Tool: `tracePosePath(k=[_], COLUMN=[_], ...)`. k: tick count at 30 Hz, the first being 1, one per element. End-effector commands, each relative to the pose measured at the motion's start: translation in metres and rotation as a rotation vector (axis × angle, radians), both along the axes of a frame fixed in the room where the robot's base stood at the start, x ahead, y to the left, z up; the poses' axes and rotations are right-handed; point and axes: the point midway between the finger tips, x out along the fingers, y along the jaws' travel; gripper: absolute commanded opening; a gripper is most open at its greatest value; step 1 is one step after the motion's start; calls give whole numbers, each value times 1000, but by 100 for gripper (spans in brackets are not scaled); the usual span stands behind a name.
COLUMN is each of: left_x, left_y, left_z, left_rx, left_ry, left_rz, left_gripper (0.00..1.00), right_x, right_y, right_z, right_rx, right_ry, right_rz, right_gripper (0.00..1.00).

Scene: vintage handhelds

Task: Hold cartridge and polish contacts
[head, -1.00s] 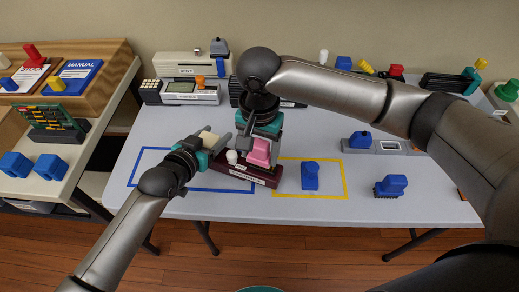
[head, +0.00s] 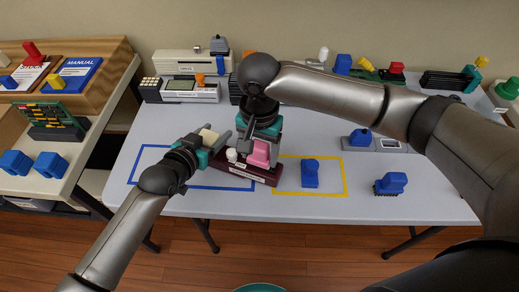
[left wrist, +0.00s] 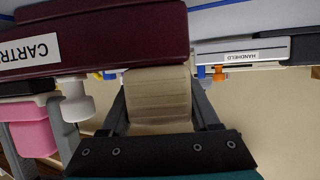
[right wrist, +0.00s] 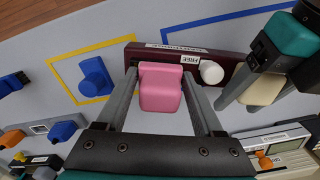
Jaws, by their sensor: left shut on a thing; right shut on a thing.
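My left gripper (head: 207,143) is shut on a cream block (head: 209,134), which also shows between its fingers in the left wrist view (left wrist: 158,95). My right gripper (head: 262,135) is shut on a pink block (head: 259,153); the right wrist view shows the block (right wrist: 160,88) between the fingers. The pink block is over the right part of a dark maroon stand (head: 246,174), whose label begins "CARTRI" in the left wrist view (left wrist: 100,38). I cannot tell if it touches the stand. A white knob (head: 232,155) stands on the stand, between my grippers. The cream block is beside the stand's left end.
A blue-outlined area (head: 150,149) lies under and left of my left gripper. A blue tool (head: 310,174) stands in the yellow outline (head: 344,180), and a blue brush (head: 391,184) is further right. Handheld devices (head: 192,91) line the back. The front right table is clear.

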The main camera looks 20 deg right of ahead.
Motion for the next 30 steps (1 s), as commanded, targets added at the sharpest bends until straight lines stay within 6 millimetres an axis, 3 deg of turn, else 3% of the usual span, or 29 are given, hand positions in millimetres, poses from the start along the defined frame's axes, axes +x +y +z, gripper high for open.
tracePosePath(k=[7,30], left_x=[1,2], left_y=[-1,-1], left_z=[2,4], left_rx=[-8,-9], left_ry=[-2,-4], left_rz=[1,2], left_gripper=[0,0], right_x=[10,8], right_y=[13,14], right_z=[0,-1], right_rx=[1,4], right_ry=[-2,6], right_rz=[0,6], right_gripper=[0,0])
